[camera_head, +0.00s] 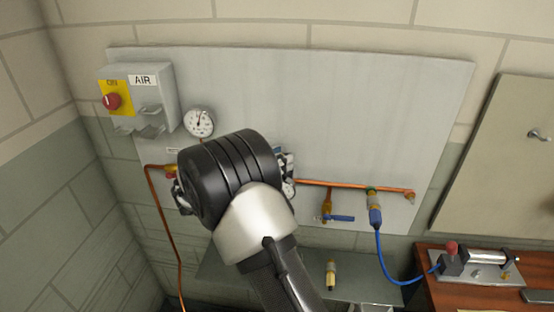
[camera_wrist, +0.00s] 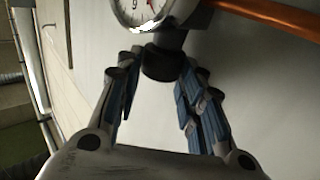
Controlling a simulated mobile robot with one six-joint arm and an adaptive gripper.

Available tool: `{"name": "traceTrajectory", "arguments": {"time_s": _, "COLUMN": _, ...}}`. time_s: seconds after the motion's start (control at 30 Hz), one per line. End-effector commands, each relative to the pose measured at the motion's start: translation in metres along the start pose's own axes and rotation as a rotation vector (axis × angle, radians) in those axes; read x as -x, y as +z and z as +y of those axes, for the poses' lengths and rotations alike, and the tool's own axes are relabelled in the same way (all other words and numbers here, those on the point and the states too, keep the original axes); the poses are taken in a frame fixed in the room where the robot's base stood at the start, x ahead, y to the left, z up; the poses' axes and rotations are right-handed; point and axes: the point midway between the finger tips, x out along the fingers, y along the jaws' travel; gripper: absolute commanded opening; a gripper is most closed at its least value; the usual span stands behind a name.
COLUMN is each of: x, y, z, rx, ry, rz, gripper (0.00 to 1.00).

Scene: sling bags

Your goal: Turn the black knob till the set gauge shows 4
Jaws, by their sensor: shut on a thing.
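The black knob (camera_wrist: 163,64) shows at the upper middle of the wrist view, just below a round white gauge (camera_wrist: 146,10). My gripper (camera_wrist: 160,60) has its blue-padded fingers on either side of the knob and is shut on it. The gauge is cut off by the top edge. Part of a dark and red needle shows, but I cannot read its value. In the head view my wrist hides the knob, and only the edge of a small gauge (camera_head: 289,188) shows beside it.
Another white gauge (camera_head: 198,122) sits on the grey panel (camera_head: 350,110), near the AIR box (camera_head: 160,90) with its red button (camera_head: 112,101). A copper pipe (camera_head: 345,186) runs right to a blue-handled valve (camera_head: 340,218) and a blue hose (camera_head: 384,255). A wooden bench (camera_head: 437,290) stands at right.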

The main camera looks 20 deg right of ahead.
Motion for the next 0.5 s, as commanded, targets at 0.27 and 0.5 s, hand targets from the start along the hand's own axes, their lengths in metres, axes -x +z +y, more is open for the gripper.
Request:
{"name": "traceTrajectory", "arguments": {"time_s": 0.27, "x": -0.0014, "y": -0.0040, "z": -0.0005, "rx": -0.006, "ry": 0.000, "rz": 0.007, "gripper": 0.38}}
{"name": "traceTrajectory", "arguments": {"time_s": 0.5, "x": -0.0008, "y": -0.0022, "z": -0.0003, "rx": -0.003, "ry": -0.001, "rz": 0.004, "gripper": 0.54}}
